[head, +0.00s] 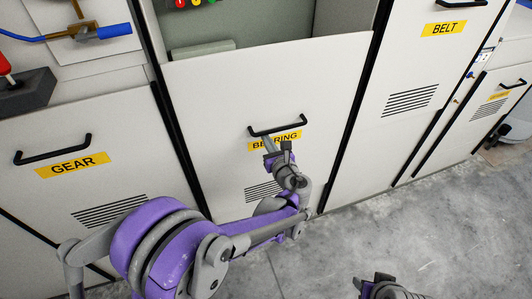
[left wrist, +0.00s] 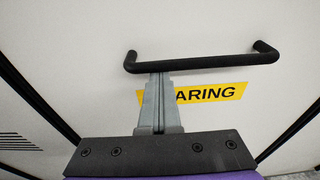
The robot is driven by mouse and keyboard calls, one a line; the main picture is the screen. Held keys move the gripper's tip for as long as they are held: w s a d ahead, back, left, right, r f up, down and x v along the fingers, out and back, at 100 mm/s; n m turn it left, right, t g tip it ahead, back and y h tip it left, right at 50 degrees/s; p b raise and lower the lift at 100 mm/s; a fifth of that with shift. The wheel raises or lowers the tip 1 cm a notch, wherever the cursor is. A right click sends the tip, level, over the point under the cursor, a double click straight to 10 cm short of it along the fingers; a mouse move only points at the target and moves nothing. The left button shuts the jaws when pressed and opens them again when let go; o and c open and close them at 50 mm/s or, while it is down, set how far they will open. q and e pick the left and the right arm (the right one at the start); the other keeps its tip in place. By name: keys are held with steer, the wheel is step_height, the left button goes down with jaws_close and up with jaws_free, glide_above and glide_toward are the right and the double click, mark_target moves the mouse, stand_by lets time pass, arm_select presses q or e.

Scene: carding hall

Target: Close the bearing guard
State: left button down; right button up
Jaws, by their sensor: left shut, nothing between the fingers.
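The bearing guard (head: 215,105) is a pale panel with a black bar handle (head: 276,130) and a yellow label, partly covered by my gripper. An opening into the cabinet shows above the guard's top edge. My left gripper (head: 267,141) is at the handle, in front of the label. In the left wrist view its closed fingers (left wrist: 159,78) point up at the handle bar (left wrist: 205,64), left of its middle, with their tips at its lower edge. I cannot tell whether they touch. Nothing is between them. My right gripper (head: 378,284) shows only in part at the bottom edge.
The gear guard (head: 125,190) with its own handle stands left, and the belt guard (head: 425,70) right. Coloured parts (head: 195,3) and a grey block (head: 203,49) show inside the opening. The concrete floor (head: 430,230) is clear at the lower right.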

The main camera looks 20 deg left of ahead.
arm_select(q)
steer(key=p, duration=0.9)
glide_toward(260, 67)
steer(key=x, duration=0.4)
steer(key=shift+w, duration=0.1)
step_height(260, 67, up, 11)
steer(key=p, duration=0.2)
steer(key=shift+p, duration=0.3)
arm_select(e)
steer(key=w+r, duration=0.3)
steer(key=r, duration=0.5)
steer(key=w+r+t, duration=0.1)
steer(key=w+r, duration=0.2)
steer(key=r, duration=0.5)
steer(key=shift+r, duration=0.3)
arm_select(q)
steer(key=shift+a+r, duration=0.1)
